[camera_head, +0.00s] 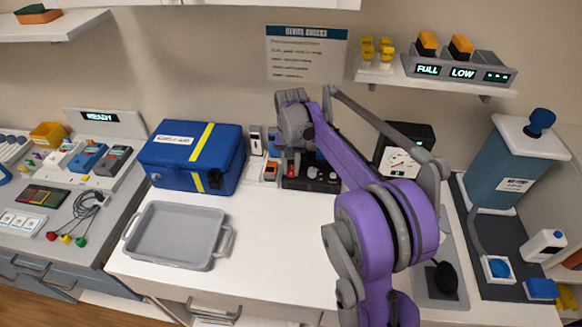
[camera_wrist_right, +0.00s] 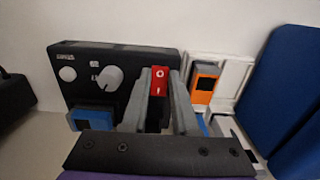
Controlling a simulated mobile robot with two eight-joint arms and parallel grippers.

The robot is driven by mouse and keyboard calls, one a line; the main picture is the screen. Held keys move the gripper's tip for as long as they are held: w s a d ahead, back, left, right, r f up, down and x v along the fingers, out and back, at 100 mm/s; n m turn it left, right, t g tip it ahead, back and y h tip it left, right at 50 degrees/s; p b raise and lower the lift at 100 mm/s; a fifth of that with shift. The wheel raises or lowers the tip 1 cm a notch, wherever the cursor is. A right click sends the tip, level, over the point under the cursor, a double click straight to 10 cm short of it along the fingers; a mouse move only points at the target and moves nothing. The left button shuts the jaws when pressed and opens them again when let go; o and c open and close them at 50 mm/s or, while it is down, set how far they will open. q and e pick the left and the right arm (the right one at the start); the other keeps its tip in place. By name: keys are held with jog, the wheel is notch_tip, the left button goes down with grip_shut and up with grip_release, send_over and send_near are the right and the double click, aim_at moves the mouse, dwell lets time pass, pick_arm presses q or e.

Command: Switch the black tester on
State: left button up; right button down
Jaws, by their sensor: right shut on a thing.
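The black tester (camera_head: 322,185) stands at the back of the white counter in the head view, partly hidden by my right arm. In the right wrist view the tester (camera_wrist_right: 120,58) shows a grey knob (camera_wrist_right: 110,78), a round white button and a blue part at its lower edge. A red rocker switch (camera_wrist_right: 159,82) marked O and I sits on its face. My right gripper (camera_wrist_right: 160,85) has its two grey fingers on either side of this switch, shut on it. The switch's lower part is hard to see. My left gripper is not in view.
An orange-faced device (camera_wrist_right: 204,83) in a white holder stands close beside the tester. A blue case with a yellow stripe (camera_head: 195,155) and an empty grey tray (camera_head: 175,235) are on the left of the counter. A dial gauge (camera_head: 400,163) stands to the right. The counter's front middle is clear.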

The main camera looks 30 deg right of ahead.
aim_at(291, 173)
jog(key=c, duration=0.7)
grip_release()
notch_tip(291, 173, up, 11)
jog(key=shift+f+p, duration=0.1)
jog(key=shift+p, duration=0.3)
